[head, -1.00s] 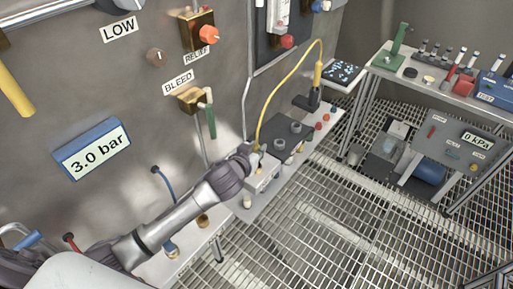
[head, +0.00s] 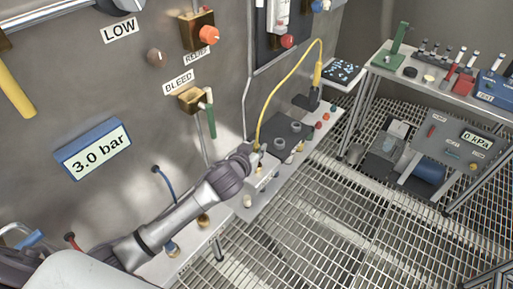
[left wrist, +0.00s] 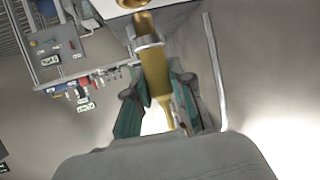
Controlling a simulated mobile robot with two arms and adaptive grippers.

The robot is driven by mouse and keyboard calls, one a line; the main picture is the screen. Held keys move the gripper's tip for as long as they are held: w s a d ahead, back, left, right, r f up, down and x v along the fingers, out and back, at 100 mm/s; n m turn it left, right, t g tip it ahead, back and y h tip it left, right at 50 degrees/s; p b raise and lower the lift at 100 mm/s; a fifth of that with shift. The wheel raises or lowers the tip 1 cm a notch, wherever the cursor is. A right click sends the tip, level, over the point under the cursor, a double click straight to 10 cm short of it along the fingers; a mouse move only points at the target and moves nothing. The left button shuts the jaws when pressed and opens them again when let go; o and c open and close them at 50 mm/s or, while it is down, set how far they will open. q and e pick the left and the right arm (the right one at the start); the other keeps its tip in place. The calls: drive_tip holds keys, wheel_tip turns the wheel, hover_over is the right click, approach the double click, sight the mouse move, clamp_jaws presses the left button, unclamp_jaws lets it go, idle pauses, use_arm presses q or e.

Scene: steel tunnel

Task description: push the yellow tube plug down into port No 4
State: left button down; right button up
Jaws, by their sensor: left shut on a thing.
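My left gripper (head: 253,157) is over the block on the narrow wall shelf in the head view. In the left wrist view its two green-padded fingers (left wrist: 158,98) are shut on the yellow tube plug (left wrist: 154,68), a brass-yellow body with a pale metal collar. The yellow tube (head: 266,95) arches from the plug up to a dark stand at the back of the shelf. A pale block (head: 264,180) sits below the gripper, partly hidden by it. A brass port ring (left wrist: 129,3) shows at the top of the wrist view, close to the plug's end. Port numbers cannot be read.
Dark plate with grey round fittings (head: 294,129) stands just beyond the gripper on the shelf (head: 236,216). The steel wall with the green-handled bleed valve (head: 211,118) is close on the left. A side bench (head: 445,88) stands at right; grating floor between is clear.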

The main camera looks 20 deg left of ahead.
use_arm(q)
drive_tip(key=shift+r+p, duration=0.1)
drive_tip(key=shift+p, duration=0.3)
idle(0.6)
drive_tip(key=shift+f+b, duration=1.1)
drive_tip(key=shift+f, duration=0.65)
drive_tip(key=c, duration=0.9)
unclamp_jaws()
drive_tip(key=shift+c, duration=0.2)
drive_tip(key=v, duration=1.2)
